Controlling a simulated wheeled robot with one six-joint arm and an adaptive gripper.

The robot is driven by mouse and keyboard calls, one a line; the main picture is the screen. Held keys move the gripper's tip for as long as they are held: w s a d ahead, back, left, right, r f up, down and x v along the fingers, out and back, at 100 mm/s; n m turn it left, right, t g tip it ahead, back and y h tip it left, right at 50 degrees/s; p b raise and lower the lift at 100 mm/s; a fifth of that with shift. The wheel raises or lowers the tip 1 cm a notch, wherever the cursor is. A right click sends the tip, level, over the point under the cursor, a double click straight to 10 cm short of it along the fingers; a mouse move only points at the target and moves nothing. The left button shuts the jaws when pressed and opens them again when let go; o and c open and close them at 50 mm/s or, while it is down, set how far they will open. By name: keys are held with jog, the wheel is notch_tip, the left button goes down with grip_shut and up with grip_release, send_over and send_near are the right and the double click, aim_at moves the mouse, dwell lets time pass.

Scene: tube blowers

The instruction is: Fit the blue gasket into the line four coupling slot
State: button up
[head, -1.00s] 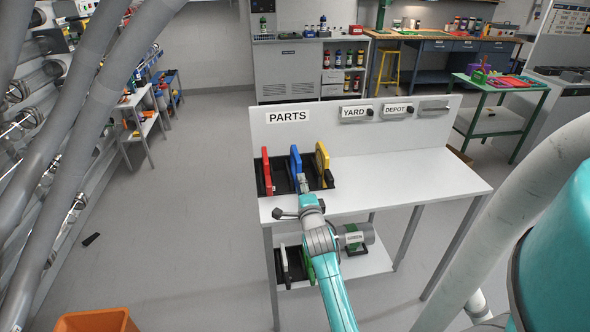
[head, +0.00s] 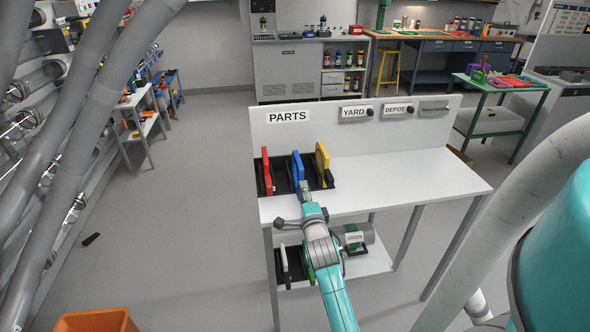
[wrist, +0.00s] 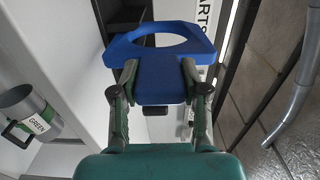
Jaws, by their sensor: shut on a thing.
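The blue gasket (head: 297,167) stands upright at the black parts rack (head: 282,184), between a red gasket (head: 266,170) and a yellow gasket (head: 321,163). My gripper (head: 304,186) reaches it from the front. In the wrist view my gripper (wrist: 160,82) is shut on the tab of the blue gasket (wrist: 160,92), one finger on each side. The gasket's wide end with its round hole lies beyond the fingertips. I cannot tell whether its base still touches the rack. The line four coupling slot cannot be made out in these views.
The parts table (head: 415,180) is clear right of the rack. Its lower shelf holds a grey canister labelled green (head: 353,237) and a black rack. Large grey pipes (head: 60,170) fill the left side. An orange bin (head: 97,321) is at the bottom left.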

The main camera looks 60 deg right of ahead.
jog(key=shift+v, duration=2.35)
jog(key=shift+v, duration=2.95)
